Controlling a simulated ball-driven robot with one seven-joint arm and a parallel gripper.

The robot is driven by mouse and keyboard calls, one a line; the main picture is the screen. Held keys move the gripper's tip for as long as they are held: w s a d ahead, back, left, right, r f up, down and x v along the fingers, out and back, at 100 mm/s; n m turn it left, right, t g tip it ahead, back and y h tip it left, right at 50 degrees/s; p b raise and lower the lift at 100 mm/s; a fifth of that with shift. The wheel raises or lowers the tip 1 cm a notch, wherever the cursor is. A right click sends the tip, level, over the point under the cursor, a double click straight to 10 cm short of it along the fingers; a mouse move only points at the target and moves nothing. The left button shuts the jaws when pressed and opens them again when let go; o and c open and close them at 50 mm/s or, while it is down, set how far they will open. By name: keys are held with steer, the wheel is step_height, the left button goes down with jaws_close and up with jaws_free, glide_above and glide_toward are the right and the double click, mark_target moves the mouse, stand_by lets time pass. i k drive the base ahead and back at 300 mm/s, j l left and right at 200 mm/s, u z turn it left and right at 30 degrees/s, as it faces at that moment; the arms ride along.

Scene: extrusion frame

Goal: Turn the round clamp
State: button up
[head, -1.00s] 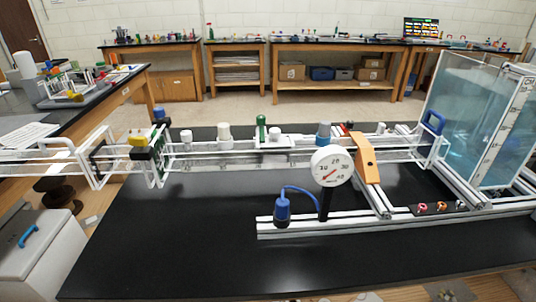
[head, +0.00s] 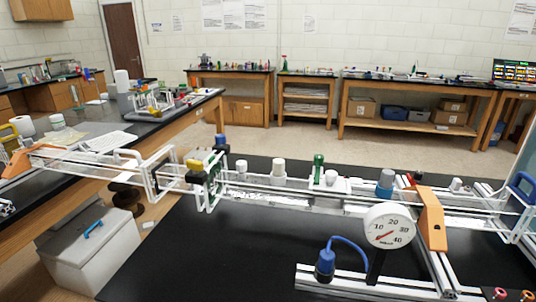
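The extrusion frame, with its white rails (head: 450,268), runs across the black bench. Several round knobs or caps stand along it: a white one (head: 278,168), a smaller white one (head: 241,170), a green upright one (head: 319,166) and a blue-grey one (head: 386,182). A yellow knob (head: 194,164) sits at the left joint. A small red ring-shaped piece (head: 500,294) and an orange one (head: 526,295) are at the lower right edge. I cannot tell which of these is the round clamp. My gripper is not in view.
A round dial gauge (head: 390,226) and a blue bottle-like part (head: 325,264) with a hose stand at the front. An orange bracket (head: 432,218) rises beside them. A grey lidded box (head: 88,250) is on the floor at left. The black bench top (head: 210,265) is bare at front left.

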mark_target(220, 138)
steer(key=i+j, duration=0.15)
steer(key=j, duration=0.55)
steer(key=i+j+z, duration=0.1)
steer(key=j, duration=0.65)
steer(key=i+j, duration=0.15)
steer(key=j, duration=0.55)
steer(key=i+j, duration=0.1)
steer(key=j, duration=0.65)
steer(key=i+j+z, duration=0.1)
steer(key=j, duration=0.65)
steer(key=i+j, duration=0.1)
steer(key=j, duration=0.6)
